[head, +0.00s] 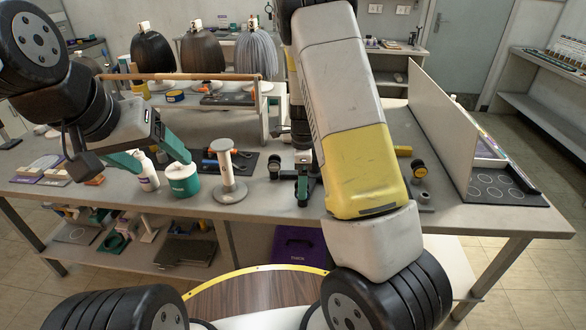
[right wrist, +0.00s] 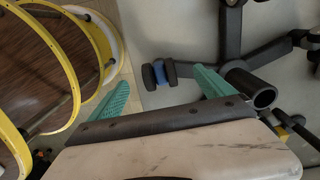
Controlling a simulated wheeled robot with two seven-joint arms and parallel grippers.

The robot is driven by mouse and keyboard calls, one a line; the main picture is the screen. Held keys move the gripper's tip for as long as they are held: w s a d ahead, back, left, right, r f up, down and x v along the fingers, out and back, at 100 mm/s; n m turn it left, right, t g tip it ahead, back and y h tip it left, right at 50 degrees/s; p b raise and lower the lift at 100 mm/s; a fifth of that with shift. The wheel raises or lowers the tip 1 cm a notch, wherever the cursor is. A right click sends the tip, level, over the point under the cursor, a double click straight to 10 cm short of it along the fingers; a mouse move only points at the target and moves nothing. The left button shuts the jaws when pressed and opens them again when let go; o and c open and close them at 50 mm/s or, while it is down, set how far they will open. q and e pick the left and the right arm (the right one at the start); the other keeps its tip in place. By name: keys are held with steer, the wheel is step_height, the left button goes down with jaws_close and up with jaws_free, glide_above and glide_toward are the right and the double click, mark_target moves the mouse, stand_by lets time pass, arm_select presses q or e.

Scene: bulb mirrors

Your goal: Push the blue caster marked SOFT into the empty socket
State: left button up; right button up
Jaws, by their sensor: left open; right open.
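A small caster (right wrist: 160,73) with black wheels and a blue middle stands on the grey table in the right wrist view. No marking on it is readable. A dark star-shaped base (right wrist: 232,40) with several legs is beyond it, and an open black tube end (right wrist: 262,97) shows at right; I cannot tell whether that is the empty socket. My right gripper (right wrist: 161,79) is open, and the caster appears between its teal fingertips, not visibly held. In the head view my right arm hides much of this area. My left gripper (head: 163,164) is open and empty, over the table's left part.
A white bottle (head: 148,172) and a teal jar (head: 184,181) stand below my left gripper. A grey spool-like stand (head: 227,172) is beside them. A grey upright panel (head: 445,115) bounds the right side. A yellow-hubbed caster (head: 420,169) stands before it.

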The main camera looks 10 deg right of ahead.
steer(key=shift+r, duration=2.2)
steer(key=s+a+r+n+t+y, duration=0.1)
steer(key=s+r+n, duration=0.45)
steer(key=r, duration=0.45)
steer(key=s+r+n+t+y, duration=0.2)
steer(key=s+r+n, duration=0.4)
steer(key=r, duration=0.4)
steer(key=s+r+n+t, duration=0.3)
steer(key=s+n, duration=0.6)
steer(key=s, duration=0.4)
steer(key=shift+a+r+h, duration=0.4)
steer(key=shift+r, duration=0.15)
